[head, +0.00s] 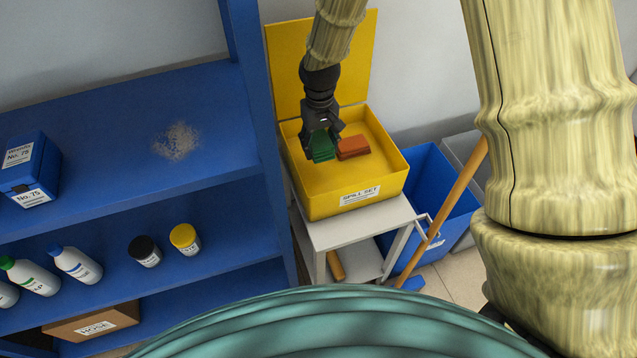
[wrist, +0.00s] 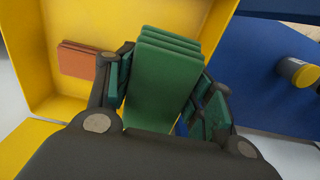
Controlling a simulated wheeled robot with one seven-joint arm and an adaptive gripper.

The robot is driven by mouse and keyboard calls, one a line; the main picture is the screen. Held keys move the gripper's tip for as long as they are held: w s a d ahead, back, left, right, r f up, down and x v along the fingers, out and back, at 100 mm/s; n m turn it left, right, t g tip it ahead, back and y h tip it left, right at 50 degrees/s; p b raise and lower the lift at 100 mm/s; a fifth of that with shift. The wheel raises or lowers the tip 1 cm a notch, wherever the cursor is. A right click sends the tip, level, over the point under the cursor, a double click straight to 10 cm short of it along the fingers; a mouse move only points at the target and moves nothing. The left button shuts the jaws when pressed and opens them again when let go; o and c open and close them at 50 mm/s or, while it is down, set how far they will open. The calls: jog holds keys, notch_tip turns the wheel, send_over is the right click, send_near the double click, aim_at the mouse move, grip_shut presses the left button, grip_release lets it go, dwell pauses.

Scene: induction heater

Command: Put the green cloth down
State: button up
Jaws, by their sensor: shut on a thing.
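The green cloth (head: 321,146) is a folded stack held between the fingers of my gripper (head: 322,140). In the wrist view the green cloth (wrist: 166,75) fills the space between the fingers of my gripper (wrist: 168,95), which are shut on it. In the head view the cloth shows inside the outline of the yellow spill set box (head: 375,193), left of an orange-red cloth (head: 353,147) in the box. I cannot tell whether the green cloth touches the box floor. The orange-red cloth also shows in the wrist view (wrist: 77,60), apart from the gripper.
The box stands on a small grey table (head: 350,230) with its yellow lid (head: 290,60) raised behind. A blue shelf (head: 110,120) is to the left, with grey powder (head: 177,141) on top. A blue bin (head: 430,180) and a wooden handle (head: 445,210) are to the right.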

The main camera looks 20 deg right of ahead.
aim_at(319, 178)
notch_tip(319, 178, down, 2)
jog(key=shift+w+f+b, duration=0.1)
jog(key=shift+w+b, duration=0.05)
jog(key=shift+b, duration=0.35)
jog(key=shift+f, duration=0.35)
jog(key=shift+f+p, duration=0.4)
jog(key=shift+f, duration=4.25)
jog(key=shift+s+f, duration=0.2)
jog(key=shift+f, duration=0.15)
jog(key=o, duration=1.3)
jog(key=shift+f, duration=0.1)
jog(key=shift+c, duration=0.2)
jog(key=shift+o, duration=0.3)
jog(key=shift+f, duration=0.15)
jog(key=shift+w+r, duration=0.1)
jog(key=shift+r, duration=0.1)
